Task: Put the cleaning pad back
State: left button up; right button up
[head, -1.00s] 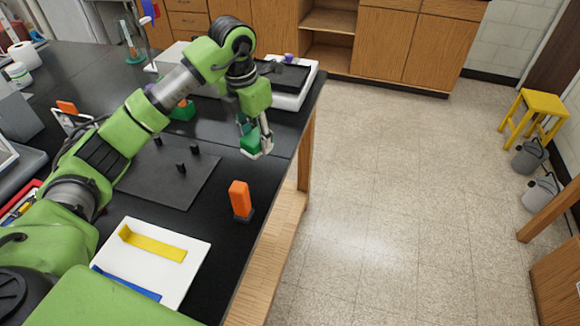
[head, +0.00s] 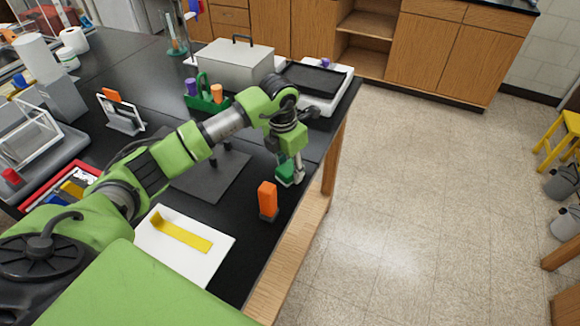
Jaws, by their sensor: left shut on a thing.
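My left gripper (head: 292,182) is shut on a green pad-like piece (head: 284,167). It holds the piece over the right edge of the black table, beyond the orange block. The fingers hide part of the piece, and I cannot tell whether it touches the table. My right gripper is not in view.
An orange block (head: 267,197) stands on a dark base close to the gripper. A dark mat (head: 215,180) with pegs lies to the left. A white board with a yellow strip (head: 180,233) lies in front. A green caddy (head: 207,101) and a grey case (head: 233,65) stand behind.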

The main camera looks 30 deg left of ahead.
aim_at(287, 169)
pick_arm(q)
jog(key=shift+f, duration=0.25)
jog(key=o, duration=1.1)
jog(key=shift+r, duration=0.1)
jog(key=shift+c, duration=0.2)
jog(key=shift+r, duration=0.3)
notch_tip(287, 169, up, 12)
jog(key=s+b, duration=0.1)
jog(key=b, duration=0.1)
jog(key=shift+s+a+f, duration=0.15)
jog(key=shift+s+a, duration=0.05)
jog(key=shift+a, duration=0.05)
